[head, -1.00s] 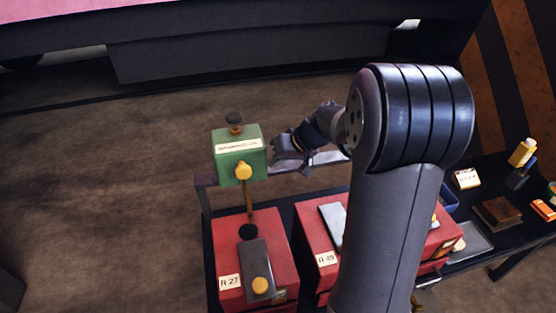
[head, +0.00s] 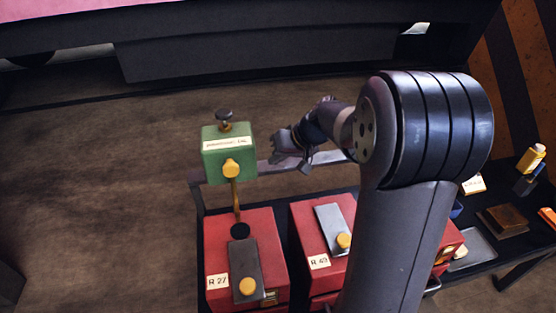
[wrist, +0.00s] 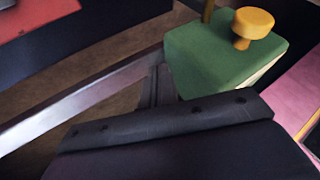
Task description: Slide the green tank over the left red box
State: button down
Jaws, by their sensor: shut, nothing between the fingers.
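The green tank (head: 228,148) has a white label, a dark cap on top and a yellow knob on its front. It sits above and behind the left red box, with a thin brass pipe below it. The left red box (head: 266,233), labelled R 27, has a round dark hole and a grey plate with a yellow knob on top. My gripper (head: 279,149) is shut and empty, just right of the tank. In the wrist view the tank (wrist: 215,55) stands close beyond the gripper (wrist: 160,85); I cannot tell whether they touch.
A grey rail (head: 330,158) runs behind the boxes. Small items, including a brown block (head: 502,219) and a yellow bottle (head: 531,158), lie at the right.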

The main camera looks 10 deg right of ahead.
jog(key=v, duration=1)
jog(key=shift+d+b, duration=0.45)
jog(key=shift+d, duration=0.05)
